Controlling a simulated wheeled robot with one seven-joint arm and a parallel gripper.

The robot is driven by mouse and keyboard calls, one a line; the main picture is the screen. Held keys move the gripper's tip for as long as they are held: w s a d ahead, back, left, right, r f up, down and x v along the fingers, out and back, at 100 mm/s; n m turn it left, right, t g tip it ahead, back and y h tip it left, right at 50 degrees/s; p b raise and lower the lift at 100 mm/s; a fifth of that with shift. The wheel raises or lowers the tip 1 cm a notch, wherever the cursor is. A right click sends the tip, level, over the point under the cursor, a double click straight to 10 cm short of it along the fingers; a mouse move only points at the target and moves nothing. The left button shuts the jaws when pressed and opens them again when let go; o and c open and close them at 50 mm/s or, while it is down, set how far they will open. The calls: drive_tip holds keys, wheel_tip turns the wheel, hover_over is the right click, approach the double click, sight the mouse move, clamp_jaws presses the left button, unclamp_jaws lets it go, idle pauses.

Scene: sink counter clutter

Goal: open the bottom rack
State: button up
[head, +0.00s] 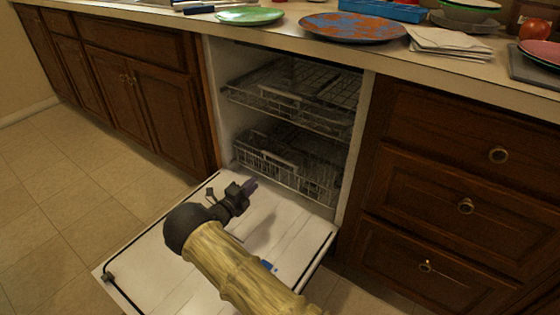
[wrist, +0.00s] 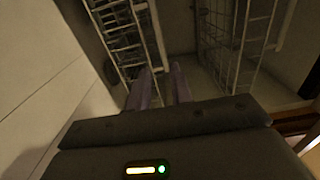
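The bottom rack (head: 272,163) is a grey wire rack low inside the open dishwasher, pushed back within the cavity. The dishwasher door (head: 300,228) is folded down flat in front of it. My gripper (head: 252,185) is above the door, a little in front of the rack's left front part. In the wrist view, the bottom rack (wrist: 124,38) is at upper left, and my two fingertips (wrist: 162,84) point towards its front edge with a gap between them. I see nothing held; whether a fingertip touches the wire is unclear.
The upper rack (head: 300,95) sits above the bottom rack, inside the cavity. Wooden cabinets (head: 140,90) stand left and drawers (head: 462,200) right. The counter above holds a green plate (head: 250,15), a patterned plate (head: 353,27) and other clutter. The tiled floor at left is clear.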

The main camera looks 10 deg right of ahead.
sight(279, 160)
drive_tip(key=b+x, duration=0.7)
drive_tip(key=x, duration=1)
drive_tip(key=shift+w+f, duration=0.1)
clamp_jaws()
